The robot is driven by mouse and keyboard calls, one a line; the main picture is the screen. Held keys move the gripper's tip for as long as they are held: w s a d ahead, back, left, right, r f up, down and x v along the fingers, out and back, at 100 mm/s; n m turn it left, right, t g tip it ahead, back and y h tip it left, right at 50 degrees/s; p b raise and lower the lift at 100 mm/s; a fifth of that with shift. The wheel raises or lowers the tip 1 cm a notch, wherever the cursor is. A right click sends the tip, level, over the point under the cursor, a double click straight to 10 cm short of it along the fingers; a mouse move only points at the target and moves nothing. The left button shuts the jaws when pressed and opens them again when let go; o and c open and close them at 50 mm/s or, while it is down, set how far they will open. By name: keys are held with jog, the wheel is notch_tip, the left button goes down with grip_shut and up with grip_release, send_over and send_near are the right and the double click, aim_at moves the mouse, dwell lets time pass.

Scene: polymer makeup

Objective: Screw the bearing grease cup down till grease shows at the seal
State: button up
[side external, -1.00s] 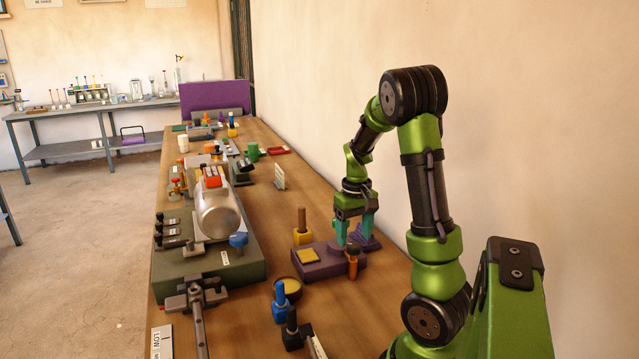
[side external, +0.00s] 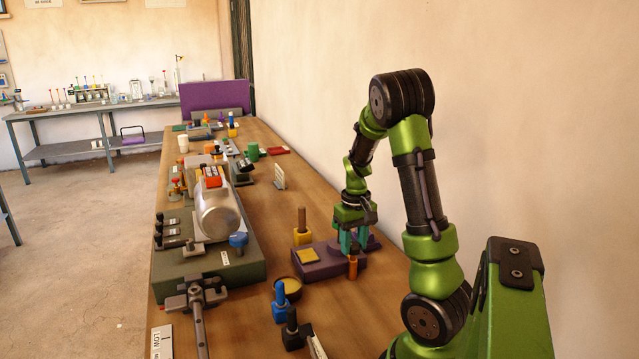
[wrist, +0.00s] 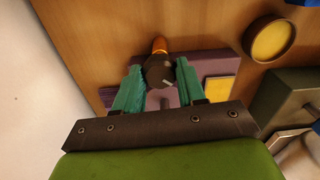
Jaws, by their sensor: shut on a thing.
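My gripper (side external: 353,244) reaches down at the right end of the purple block (side external: 314,264). In the wrist view its two teal fingers (wrist: 159,88) are shut on a dark round knob (wrist: 159,70) with a pale mark. An orange rounded piece (wrist: 160,45) shows just beyond the knob; I cannot tell whether they are joined. In the side view an orange post (side external: 352,268) stands in front of the fingers and partly hides them. A grey cylindrical housing (side external: 217,212) lies on a green base, with a blue knob (side external: 238,240) by its near end. I cannot tell which part is the grease cup, and no grease at a seal is discernible.
The purple block carries a yellow pad (side external: 308,257). A yellow block with a brown peg (side external: 302,232) stands behind it. A round dish (side external: 286,287) and a blue-handled piece (side external: 281,303) are nearby. The wall is close on the right; bare wood lies right of the block.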

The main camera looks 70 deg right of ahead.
aim_at(354, 245)
jog(key=shift+m, duration=0.3)
jog(key=m, duration=0.3)
jog(key=shift+m, duration=2.1)
jog(key=o, duration=1.1)
jog(key=shift+c, duration=0.2)
notch_tip(354, 245, up, 17)
